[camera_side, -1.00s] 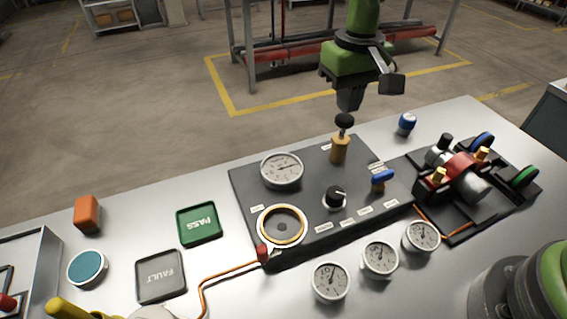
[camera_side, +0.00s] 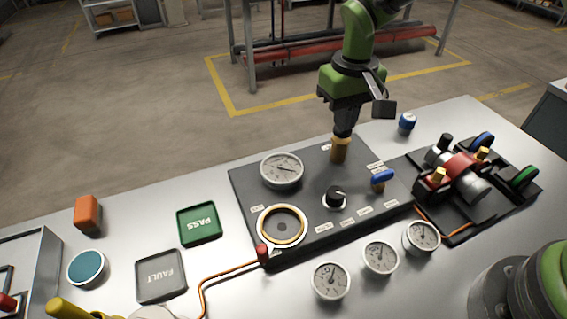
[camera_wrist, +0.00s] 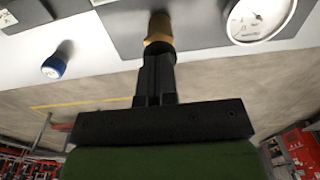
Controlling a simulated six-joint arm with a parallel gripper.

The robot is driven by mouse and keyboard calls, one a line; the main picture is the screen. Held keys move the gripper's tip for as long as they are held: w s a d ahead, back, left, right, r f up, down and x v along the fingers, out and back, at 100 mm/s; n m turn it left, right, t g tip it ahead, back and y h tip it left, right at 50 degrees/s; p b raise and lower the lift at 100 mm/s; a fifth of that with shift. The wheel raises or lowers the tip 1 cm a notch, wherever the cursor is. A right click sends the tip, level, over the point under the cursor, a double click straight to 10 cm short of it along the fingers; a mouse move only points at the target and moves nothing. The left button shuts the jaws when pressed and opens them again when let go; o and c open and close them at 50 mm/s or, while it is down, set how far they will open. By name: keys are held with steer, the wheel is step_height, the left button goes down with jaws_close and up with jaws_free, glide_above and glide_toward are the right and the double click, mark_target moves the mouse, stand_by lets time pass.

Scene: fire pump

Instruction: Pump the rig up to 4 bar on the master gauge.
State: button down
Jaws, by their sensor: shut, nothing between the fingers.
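The brass hand pump (camera_side: 339,150) stands upright at the back of the dark rig panel (camera_side: 240,192). My gripper (camera_side: 344,132) is shut, points down and is right over the pump, its tips at the pump top. The pump's black knob is not distinguishable from my dark fingers. In the wrist view the shut fingers (camera_wrist: 155,75) meet the brass pump body (camera_wrist: 159,28). The large master gauge (camera_side: 282,170) sits on the panel left of the pump, its needle pointing right and slightly down; its figures are too small to read. Part of a dial also shows in the wrist view (camera_wrist: 262,15).
A black dial knob (camera_side: 335,196) and a blue-handled valve (camera_side: 383,178) sit on the panel near the pump. An empty round ringed seat (camera_side: 282,226) is at its front left. Several small gauges (camera_side: 331,280) stand in front. A blue-capped item (camera_side: 407,122) stands behind right.

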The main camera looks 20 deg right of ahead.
steer(key=shift+r, duration=1.85)
steer(key=shift+f, duration=1.85)
steer(key=shift+r, duration=1.85)
steer(key=shift+f, duration=0.15)
steer(key=shift+f, duration=1.7)
steer(key=shift+r, duration=1.85)
